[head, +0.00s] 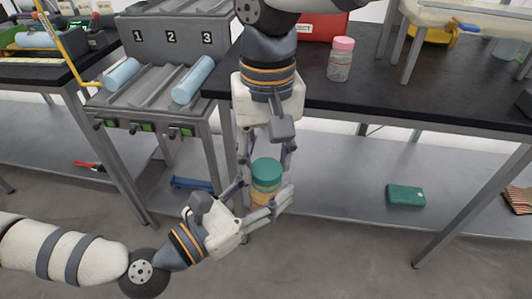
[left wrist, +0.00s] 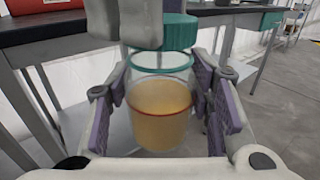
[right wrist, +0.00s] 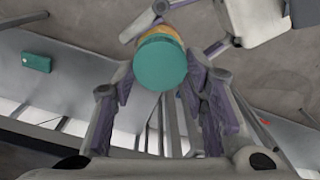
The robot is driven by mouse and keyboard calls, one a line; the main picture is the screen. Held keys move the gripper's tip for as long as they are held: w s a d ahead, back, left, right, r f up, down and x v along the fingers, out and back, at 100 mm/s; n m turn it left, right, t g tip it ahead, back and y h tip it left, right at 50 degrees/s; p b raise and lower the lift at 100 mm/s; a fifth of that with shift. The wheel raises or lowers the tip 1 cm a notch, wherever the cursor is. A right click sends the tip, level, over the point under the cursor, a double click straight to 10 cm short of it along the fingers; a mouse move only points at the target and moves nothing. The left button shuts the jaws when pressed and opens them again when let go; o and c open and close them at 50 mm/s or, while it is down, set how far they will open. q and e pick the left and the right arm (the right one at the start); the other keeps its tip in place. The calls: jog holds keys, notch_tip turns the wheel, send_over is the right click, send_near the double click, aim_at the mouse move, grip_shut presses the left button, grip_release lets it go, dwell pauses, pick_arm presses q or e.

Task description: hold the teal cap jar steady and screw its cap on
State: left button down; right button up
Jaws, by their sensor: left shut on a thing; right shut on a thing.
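The jar (head: 265,196) is clear with amber contents and stands upright in the air between the fingers of my left gripper (head: 261,201), which is shut on it from the side. It also shows in the left wrist view (left wrist: 160,108). The teal cap (head: 266,168) is above the jar, between the fingers of my right gripper (head: 267,158), which points down and is shut on it. In the left wrist view the cap (left wrist: 180,32) appears above a teal ring at the jar's rim and slightly right. The right wrist view shows the cap's round top (right wrist: 160,64).
A dark-topped table (head: 390,104) stands behind, bearing a pink-capped jar (head: 341,60). A numbered rack (head: 170,45) with blue cylinders is at left. A green box (head: 405,195) lies on the lower shelf (head: 340,185). The air around the jar is otherwise free.

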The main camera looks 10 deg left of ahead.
jog(key=shift+f, duration=0.25)
jog(key=m, duration=0.6)
jog(key=shift+d+m, duration=0.2)
jog(key=shift+m, duration=0.2)
jog(key=m, duration=0.6)
jog(key=o, duration=0.7)
jog(key=shift+s+r, duration=0.1)
jog(key=shift+r, duration=2.25)
jog(key=shift+c, duration=0.4)
